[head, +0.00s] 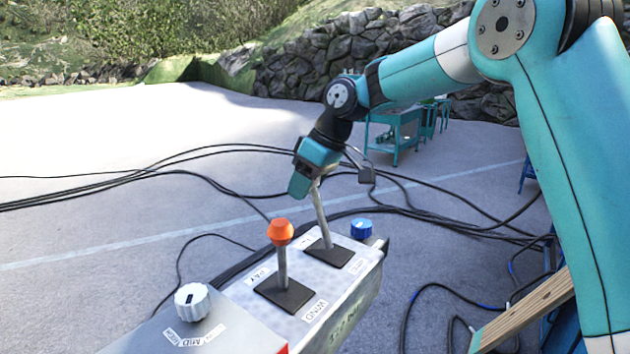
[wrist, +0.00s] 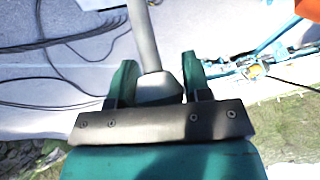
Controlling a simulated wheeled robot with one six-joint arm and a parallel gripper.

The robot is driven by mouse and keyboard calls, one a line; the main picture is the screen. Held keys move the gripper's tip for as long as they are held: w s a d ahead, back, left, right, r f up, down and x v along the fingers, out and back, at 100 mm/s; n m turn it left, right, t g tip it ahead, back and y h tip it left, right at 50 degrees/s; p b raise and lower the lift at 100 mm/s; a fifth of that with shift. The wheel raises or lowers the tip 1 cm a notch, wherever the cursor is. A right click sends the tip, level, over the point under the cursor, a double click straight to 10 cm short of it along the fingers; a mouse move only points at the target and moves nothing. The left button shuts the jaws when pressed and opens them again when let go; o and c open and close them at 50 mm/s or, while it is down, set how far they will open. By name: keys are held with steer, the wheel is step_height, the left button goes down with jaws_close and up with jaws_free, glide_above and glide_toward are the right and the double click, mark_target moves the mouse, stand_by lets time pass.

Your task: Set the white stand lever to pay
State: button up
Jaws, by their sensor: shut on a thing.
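The lever in my grip (head: 321,219) has a grey shaft rising from a dark plate on the far part of the grey control box. It leans slightly left in the head view. My gripper (head: 305,186) is shut around its top, and the fingers hide the knob there. In the wrist view, a pale grey knob (wrist: 158,88) sits between the two fingers, with the shaft running up from it. White labels (head: 303,242) and (head: 357,265) flank this lever's plate, too small to read surely.
A second lever with an orange knob (head: 280,232) stands nearer, between labels reading PAY and WIND. A blue knob (head: 361,229) and a white dial (head: 191,302) are close by. Black cables (head: 200,152) cross the ground. A teal table (head: 395,125) stands behind.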

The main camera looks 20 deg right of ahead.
steer(key=shift+w+f, duration=0.2)
steer(key=shift+d, duration=0.15)
steer(key=shift+f, duration=0.1)
steer(key=o, duration=1.3)
steer(key=shift+c, duration=0.2)
